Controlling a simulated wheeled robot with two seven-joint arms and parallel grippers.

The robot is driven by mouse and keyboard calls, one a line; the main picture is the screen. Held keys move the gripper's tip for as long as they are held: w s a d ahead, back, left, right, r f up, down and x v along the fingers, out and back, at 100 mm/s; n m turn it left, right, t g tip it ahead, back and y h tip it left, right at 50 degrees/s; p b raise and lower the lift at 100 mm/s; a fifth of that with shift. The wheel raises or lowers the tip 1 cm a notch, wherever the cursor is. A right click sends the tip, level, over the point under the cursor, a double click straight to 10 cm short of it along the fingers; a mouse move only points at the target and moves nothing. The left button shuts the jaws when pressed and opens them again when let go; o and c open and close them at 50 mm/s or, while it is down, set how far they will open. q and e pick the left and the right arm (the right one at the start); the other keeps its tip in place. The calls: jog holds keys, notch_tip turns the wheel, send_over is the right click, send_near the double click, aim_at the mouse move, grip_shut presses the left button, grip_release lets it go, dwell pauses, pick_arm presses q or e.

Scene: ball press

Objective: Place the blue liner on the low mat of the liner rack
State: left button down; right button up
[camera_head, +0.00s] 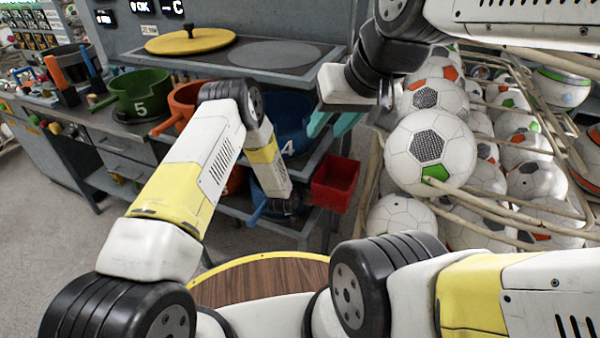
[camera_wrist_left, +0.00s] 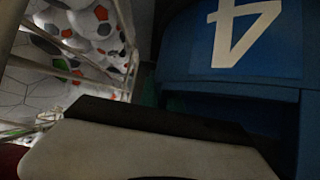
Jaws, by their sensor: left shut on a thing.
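A blue liner (camera_head: 263,196) with a handle slanting down to its left is at the low shelf of the rack. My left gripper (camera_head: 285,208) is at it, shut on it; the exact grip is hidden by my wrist. A blue wall with a white 4 (camera_wrist_left: 235,35) fills the right of the left wrist view. In the head view, a blue vessel marked 4 (camera_head: 290,122) is on the shelf above. The low mat cannot be made out.
A yellow lid (camera_head: 190,40) and an empty grey oval mat (camera_head: 275,53) are on the top shelf. Green (camera_head: 140,93) and orange (camera_head: 183,98) vessels stand below. A red bin (camera_head: 336,184) hangs at the rack's right, near a cage of footballs (camera_head: 430,150).

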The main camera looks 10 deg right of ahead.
pick_arm(q)
jog(key=shift+w, duration=0.1)
jog(key=c, duration=2)
grip_release()
jog(key=shift+f, duration=0.2)
jog(key=o, duration=0.5)
jog(key=shift+c, duration=0.2)
jog(key=shift+r, duration=0.2)
jog(key=v, duration=1.2)
